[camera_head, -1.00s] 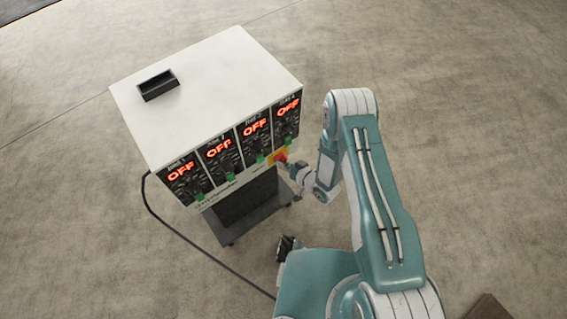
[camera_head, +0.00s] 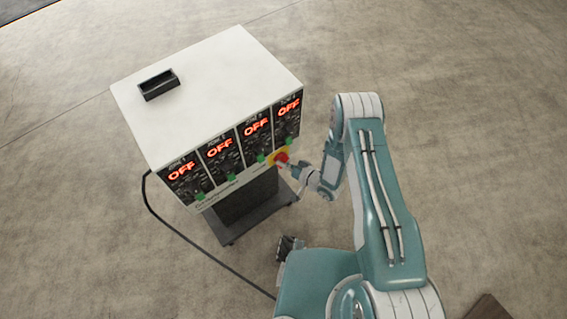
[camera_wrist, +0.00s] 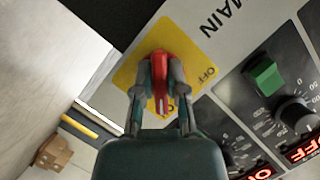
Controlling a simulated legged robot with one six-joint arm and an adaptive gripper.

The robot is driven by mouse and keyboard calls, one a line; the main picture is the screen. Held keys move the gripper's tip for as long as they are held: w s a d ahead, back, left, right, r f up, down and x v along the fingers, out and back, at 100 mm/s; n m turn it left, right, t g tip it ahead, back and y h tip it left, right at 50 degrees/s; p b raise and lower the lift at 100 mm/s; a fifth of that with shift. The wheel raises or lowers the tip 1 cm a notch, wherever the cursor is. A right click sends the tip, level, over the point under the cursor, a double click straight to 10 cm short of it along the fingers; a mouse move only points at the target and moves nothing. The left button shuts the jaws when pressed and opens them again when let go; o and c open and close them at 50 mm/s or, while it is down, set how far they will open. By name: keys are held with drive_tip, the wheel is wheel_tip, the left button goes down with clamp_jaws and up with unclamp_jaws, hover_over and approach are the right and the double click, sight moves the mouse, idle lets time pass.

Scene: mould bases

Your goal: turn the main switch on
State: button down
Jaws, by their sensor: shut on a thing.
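The main switch (camera_wrist: 159,64) is a red handle on a yellow plate (camera_wrist: 190,62) with OFF lettering, under the word MAIN. In the head view the red switch (camera_head: 281,157) sits at the lower right of the cabinet's front. My gripper (camera_wrist: 160,85) is shut on the red handle, one finger on each side of it. In the head view my gripper (camera_head: 291,164) reaches the switch from the right and partly hides it. The white cabinet (camera_head: 205,85) shows several red OFF displays.
Green rocker switches (camera_wrist: 264,76) and black knobs (camera_wrist: 297,114) sit close beside the main switch. A black cable (camera_head: 195,245) runs from the cabinet's left side across the floor. A brown box (camera_wrist: 53,151) lies on the floor. Concrete floor around is open.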

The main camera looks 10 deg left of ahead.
drive_tip(key=c, duration=0.7)
unclamp_jaws()
drive_tip(key=shift+w, duration=0.1)
drive_tip(key=v, duration=1.2)
drive_tip(key=shift+f, duration=0.1)
drive_tip(key=shift+w, duration=0.1)
